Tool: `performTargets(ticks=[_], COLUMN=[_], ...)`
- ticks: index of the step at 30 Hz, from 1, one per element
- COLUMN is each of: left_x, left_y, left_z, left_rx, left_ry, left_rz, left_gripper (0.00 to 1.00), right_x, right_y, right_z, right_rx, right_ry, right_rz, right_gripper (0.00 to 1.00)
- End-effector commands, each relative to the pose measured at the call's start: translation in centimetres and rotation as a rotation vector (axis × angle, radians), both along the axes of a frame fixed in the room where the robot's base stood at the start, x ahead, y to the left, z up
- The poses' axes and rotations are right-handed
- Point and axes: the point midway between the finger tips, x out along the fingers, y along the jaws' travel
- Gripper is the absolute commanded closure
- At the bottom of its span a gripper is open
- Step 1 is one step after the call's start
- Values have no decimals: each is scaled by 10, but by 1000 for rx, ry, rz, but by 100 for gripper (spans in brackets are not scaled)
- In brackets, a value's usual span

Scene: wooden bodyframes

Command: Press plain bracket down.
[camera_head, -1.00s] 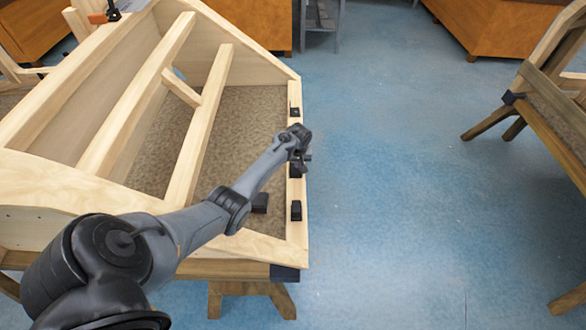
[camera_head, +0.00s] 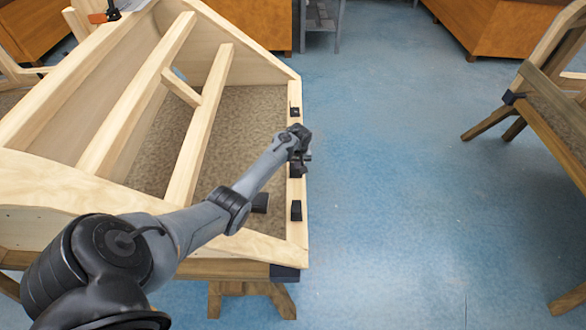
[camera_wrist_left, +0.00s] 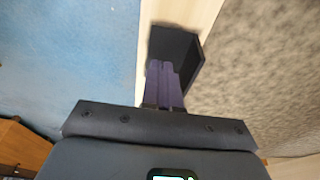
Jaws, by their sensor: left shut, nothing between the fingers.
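A plain black bracket (camera_wrist_left: 178,48) sits on the light wooden rail in the left wrist view, with my left gripper (camera_wrist_left: 165,85) right at it. The gripper's fingers are shut together with nothing between them, and their tips overlap the bracket in the picture. I cannot tell whether they touch it. In the head view my left gripper (camera_head: 300,160) is over the right rail of the wooden frame. It partly hides a black bracket (camera_head: 295,171) beneath it. My right gripper is not in view.
Other black brackets sit on the same rail, one nearer (camera_head: 296,210) and one farther (camera_head: 294,112). A black block (camera_head: 260,202) lies inside the rail. The wooden frame (camera_head: 200,130) rests on a stand. Blue floor (camera_head: 400,180) is open to the right.

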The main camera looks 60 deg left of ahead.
Motion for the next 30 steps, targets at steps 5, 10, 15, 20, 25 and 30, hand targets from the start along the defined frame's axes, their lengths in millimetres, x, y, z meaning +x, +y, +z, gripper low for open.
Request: performTargets(ticks=[5,10,15,20,25,30], left_x=[0,0,0,0,0,0], left_y=[0,0,0,0,0,0], left_z=[-3,-6,-8,-11,-13,-14], left_rx=[0,0,0,0,0,0], left_ry=[0,0,0,0,0,1], left_rz=[0,0,0,0,0,0], left_gripper=[100,100,100,100,100,100], right_x=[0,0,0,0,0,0], right_y=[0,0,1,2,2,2], right_z=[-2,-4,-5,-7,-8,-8], right_rx=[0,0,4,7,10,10], right_ry=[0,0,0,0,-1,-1], right_rz=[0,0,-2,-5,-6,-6], right_gripper=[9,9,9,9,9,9])
